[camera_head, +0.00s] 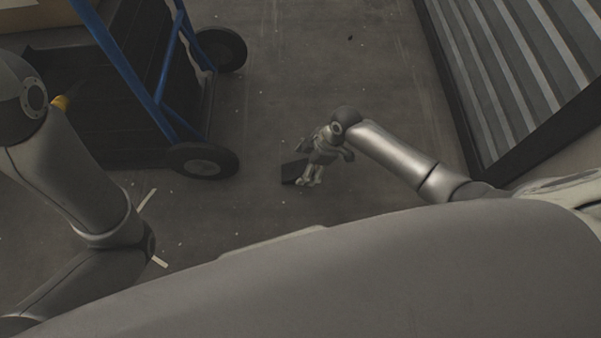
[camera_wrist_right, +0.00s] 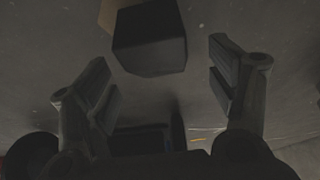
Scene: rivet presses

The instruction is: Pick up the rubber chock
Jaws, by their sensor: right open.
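The rubber chock (camera_head: 291,172) is a small dark block on the concrete floor in the head view, partly covered by my right gripper. In the right wrist view a dark block (camera_wrist_right: 150,42), which looks like the chock, lies at the top, between and beyond the finger ends. My right gripper (camera_head: 310,181) points down over the chock's right side in the head view. Its two fingers (camera_wrist_right: 160,80) are spread apart with nothing between the pads. I cannot tell its exact height above the floor. My left arm is at the left; its gripper is out of view.
A blue-framed hand truck (camera_head: 150,85) with black wheels stands left of the chock, its near wheel (camera_head: 203,160) closest. A dark-framed ribbed metal structure (camera_head: 510,70) stands at the right. The floor between them (camera_head: 330,60) is mostly clear.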

